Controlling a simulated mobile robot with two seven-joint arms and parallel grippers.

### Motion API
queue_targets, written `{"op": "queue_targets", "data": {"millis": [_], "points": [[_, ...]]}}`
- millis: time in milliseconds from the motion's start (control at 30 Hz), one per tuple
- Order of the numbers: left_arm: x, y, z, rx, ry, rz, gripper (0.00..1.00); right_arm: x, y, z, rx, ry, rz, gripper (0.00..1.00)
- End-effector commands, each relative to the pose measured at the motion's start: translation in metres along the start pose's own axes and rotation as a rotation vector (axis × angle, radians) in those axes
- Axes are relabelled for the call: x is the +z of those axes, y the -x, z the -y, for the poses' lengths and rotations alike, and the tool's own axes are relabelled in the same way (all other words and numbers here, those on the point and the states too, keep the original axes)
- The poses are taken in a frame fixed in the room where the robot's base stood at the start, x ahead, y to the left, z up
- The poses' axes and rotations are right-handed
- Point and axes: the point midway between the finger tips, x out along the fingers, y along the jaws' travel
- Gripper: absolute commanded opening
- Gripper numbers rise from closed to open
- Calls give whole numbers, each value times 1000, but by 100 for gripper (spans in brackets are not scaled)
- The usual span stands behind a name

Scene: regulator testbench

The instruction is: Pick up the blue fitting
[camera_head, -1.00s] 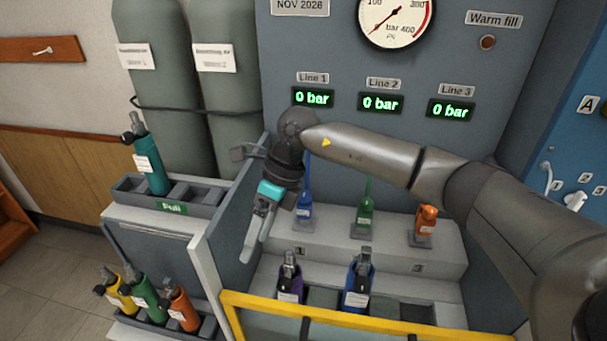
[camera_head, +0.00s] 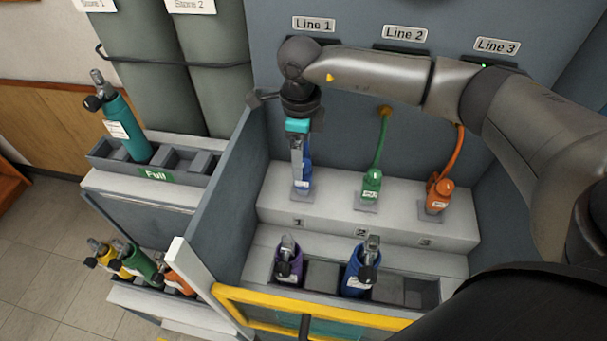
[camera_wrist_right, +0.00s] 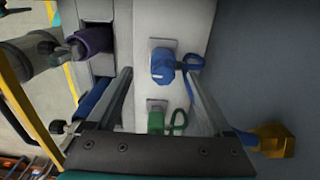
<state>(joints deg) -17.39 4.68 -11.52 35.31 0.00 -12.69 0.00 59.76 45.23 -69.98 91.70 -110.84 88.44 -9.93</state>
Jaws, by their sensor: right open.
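The blue fitting (camera_head: 306,178) stands at place 1 on the grey step below the Line 1 label, partly hidden behind my right gripper (camera_head: 297,188). In the right wrist view, the blue fitting (camera_wrist_right: 163,66) shows between the two open fingers of the right gripper (camera_wrist_right: 160,74), with a blue hose loop at its right. I cannot tell whether the fingers touch it. The gripper points down and holds nothing that I can see. My left gripper is not in view.
The green fitting (camera_head: 371,186) and orange fitting (camera_head: 437,196) stand to the right on the same step. A purple cylinder (camera_head: 289,262) and a blue cylinder (camera_head: 361,272) sit in the lower rack, behind a yellow rail (camera_head: 262,298). A grey side panel (camera_head: 236,180) is at the left.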

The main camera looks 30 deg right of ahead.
Motion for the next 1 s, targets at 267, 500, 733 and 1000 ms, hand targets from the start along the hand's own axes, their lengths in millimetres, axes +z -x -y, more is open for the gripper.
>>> {"op": "queue_targets", "data": {"millis": [267,500,733,1000], "points": [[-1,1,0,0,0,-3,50,0,-23,0,1,0,1,85],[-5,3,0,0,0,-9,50,-4,-58,3,2,-1,1,85],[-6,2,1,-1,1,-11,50,-4,-71,4,-1,0,2,85],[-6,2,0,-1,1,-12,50,-4,-70,4,0,0,2,72]]}}
